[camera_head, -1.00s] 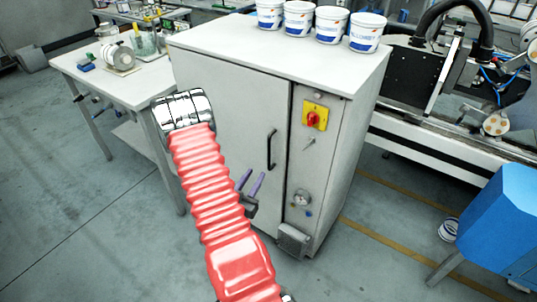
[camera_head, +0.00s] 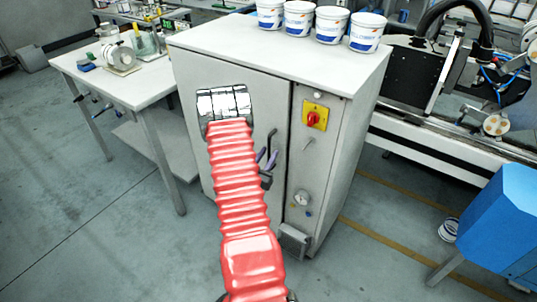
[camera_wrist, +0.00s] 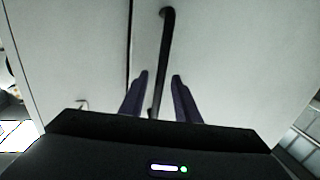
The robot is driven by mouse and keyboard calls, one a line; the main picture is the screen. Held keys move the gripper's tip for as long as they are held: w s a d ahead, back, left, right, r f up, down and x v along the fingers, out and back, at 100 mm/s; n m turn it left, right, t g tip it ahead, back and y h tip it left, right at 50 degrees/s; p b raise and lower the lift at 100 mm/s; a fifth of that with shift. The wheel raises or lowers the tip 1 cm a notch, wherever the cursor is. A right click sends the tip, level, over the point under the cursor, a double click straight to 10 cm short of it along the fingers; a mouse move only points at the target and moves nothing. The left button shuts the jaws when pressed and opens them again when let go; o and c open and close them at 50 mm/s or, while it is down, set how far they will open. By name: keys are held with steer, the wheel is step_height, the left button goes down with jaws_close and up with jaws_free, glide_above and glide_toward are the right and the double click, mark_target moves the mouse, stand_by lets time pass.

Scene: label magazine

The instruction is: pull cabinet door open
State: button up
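The grey cabinet door (camera_head: 268,100) is flush with the cabinet front. Its black upright bar handle (camera_head: 274,137) is near the door's right edge, with its lower part hidden behind my gripper. In the wrist view the fingers (camera_wrist: 158,98) stand apart, one on each side of the handle (camera_wrist: 167,45), with gaps on both sides. I cannot tell how deep the bar sits between them. The door seam (camera_wrist: 130,45) runs left of the handle there.
White buckets (camera_head: 328,25) stand on the cabinet top. A table (camera_head: 130,88) stands left, a blue machine (camera_head: 505,225) right. The floor before the cabinet looks clear.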

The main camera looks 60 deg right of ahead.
steer(key=shift+d, duration=0.7)
steer(key=shift+c, duration=0.4)
jaws_close()
steer(key=shift+a, duration=0.15)
